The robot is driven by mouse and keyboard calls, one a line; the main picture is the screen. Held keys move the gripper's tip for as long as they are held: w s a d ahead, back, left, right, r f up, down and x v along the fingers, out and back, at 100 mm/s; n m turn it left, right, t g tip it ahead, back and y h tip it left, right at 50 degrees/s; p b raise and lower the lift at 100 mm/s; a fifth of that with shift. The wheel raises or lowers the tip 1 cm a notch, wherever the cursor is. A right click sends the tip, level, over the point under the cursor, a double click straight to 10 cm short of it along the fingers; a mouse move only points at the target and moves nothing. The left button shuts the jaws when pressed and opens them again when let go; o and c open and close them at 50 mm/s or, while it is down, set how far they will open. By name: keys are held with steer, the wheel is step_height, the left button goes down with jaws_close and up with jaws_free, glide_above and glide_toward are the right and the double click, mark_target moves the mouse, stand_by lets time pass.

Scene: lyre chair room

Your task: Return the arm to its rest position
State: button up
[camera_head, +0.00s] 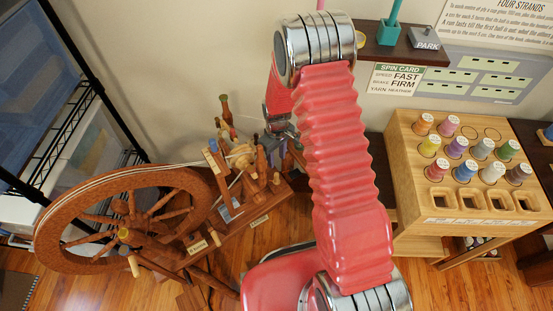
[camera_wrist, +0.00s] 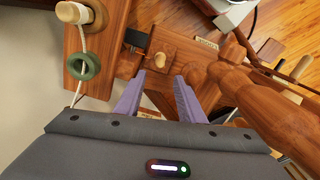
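My arm, with its red ribbed sleeve and chrome joints, stands raised in the middle of the head view. Its far end bends down behind the sleeve toward the wooden spinning wheel (camera_head: 130,180). My gripper (camera_wrist: 160,76) shows two purple fingers, apart, with nothing seen held between them. Just beyond the fingertips in the wrist view are a small wooden knob and the wheel's wooden frame (camera_wrist: 185,58). I cannot tell how far the fingertips are from the wood. The fingers are mostly hidden in the head view.
A green ring (camera_wrist: 87,66) hangs by a cord near a wooden peg. A spool rack (camera_head: 400,180) with coloured spools stands at right. A dark shelf (camera_head: 400,52) with a PARK block (camera_head: 424,38) is on the wall. A black wire rack (camera_head: 75,110) stands at left.

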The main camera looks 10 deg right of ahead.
stand_by(0.4)
steer(key=s+r+m+t, duration=0.1)
steer(key=s+r, duration=0.2)
steer(key=r, duration=1.2)
steer(key=s+r+m+t, duration=0.2)
steer(key=s+r, duration=0.2)
steer(key=r, duration=1)
steer(key=s+r+m+t, duration=0.1)
steer(key=s+r, duration=0.5)
steer(key=s, duration=0.3)
steer(key=s+r+m+t, duration=0.1)
steer(key=s+r, duration=0.6)
steer(key=s, duration=0.3)
steer(key=shift+r+m+t, duration=0.15)
steer(key=shift+m+t, duration=0.15)
steer(key=shift+m, duration=0.1)
steer(key=shift+d, duration=0.1)
